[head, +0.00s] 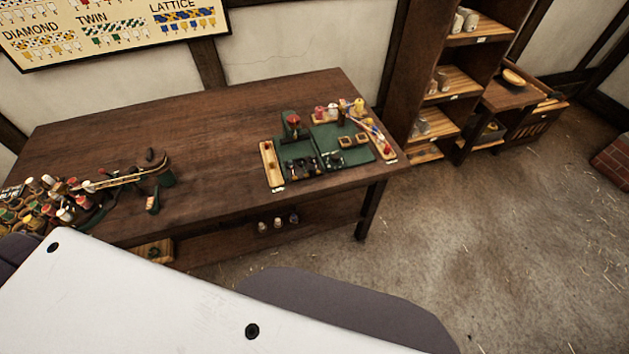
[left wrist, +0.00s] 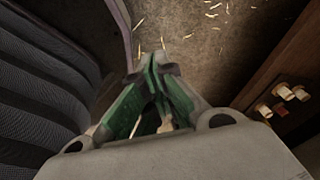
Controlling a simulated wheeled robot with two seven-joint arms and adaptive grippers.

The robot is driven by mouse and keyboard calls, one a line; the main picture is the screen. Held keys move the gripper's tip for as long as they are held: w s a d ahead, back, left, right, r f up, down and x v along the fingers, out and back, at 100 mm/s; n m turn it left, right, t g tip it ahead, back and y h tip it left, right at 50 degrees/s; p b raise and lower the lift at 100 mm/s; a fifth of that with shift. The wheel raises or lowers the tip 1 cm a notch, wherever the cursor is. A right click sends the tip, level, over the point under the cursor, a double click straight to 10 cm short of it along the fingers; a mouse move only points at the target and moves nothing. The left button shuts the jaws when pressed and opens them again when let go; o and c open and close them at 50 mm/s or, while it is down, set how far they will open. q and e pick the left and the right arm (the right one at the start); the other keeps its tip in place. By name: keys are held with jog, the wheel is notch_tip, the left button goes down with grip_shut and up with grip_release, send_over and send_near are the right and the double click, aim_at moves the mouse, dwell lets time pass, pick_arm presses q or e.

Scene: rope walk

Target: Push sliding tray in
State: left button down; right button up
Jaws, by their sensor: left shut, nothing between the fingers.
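A light wooden tray (head: 153,251) shows at the lower front left of the dark workbench (head: 215,118), under its top. I cannot tell for sure that this is the sliding tray or how far it stands out, as the front of the bench is partly hidden by my own body. My left gripper (left wrist: 154,71) shows in the left wrist view, with its green-sided fingers shut and empty above the straw-strewn floor. It is apart from the bench wood at the right of that view. My right gripper is in neither view.
Several pale spools (head: 278,222) stand on the low shelf under the bench; pale spools (left wrist: 284,92) also show in the left wrist view. A green mat (head: 345,157) with tools lies on the bench top. Shelves (head: 462,85) stand beyond. The floor (head: 480,230) right of the bench is clear.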

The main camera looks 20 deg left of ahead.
pick_arm(q)
jog(key=w+d+r+m+t+b, duration=0.1)
jog(key=w+r+m+t+b, duration=0.2)
jog(key=w, duration=0.6)
jog(key=w+d+r+m+t+y+b, duration=0.1)
jog(key=w+d+r+m+t+b, duration=0.1)
jog(key=w+r+b, duration=0.55)
jog(key=w+d+r+m+t+b, duration=0.1)
jog(key=w+r+m+t+b, duration=0.15)
jog(key=w, duration=0.85)
jog(key=w+d+r+m+t+b, duration=0.1)
jog(key=d+r+t+b, duration=0.1)
jog(key=r, duration=0.7)
jog(key=w+d+r+m+t+b, duration=0.1)
jog(key=d+r+t+b, duration=0.1)
jog(key=r+b, duration=0.3)
jog(key=d+r+m+t+b, duration=0.2)
jog(key=d+r+t+b, duration=0.1)
jog(key=r, duration=1)
jog(key=shift+w+r+y+b, duration=0.4)
jog(key=shift+b, duration=0.3)
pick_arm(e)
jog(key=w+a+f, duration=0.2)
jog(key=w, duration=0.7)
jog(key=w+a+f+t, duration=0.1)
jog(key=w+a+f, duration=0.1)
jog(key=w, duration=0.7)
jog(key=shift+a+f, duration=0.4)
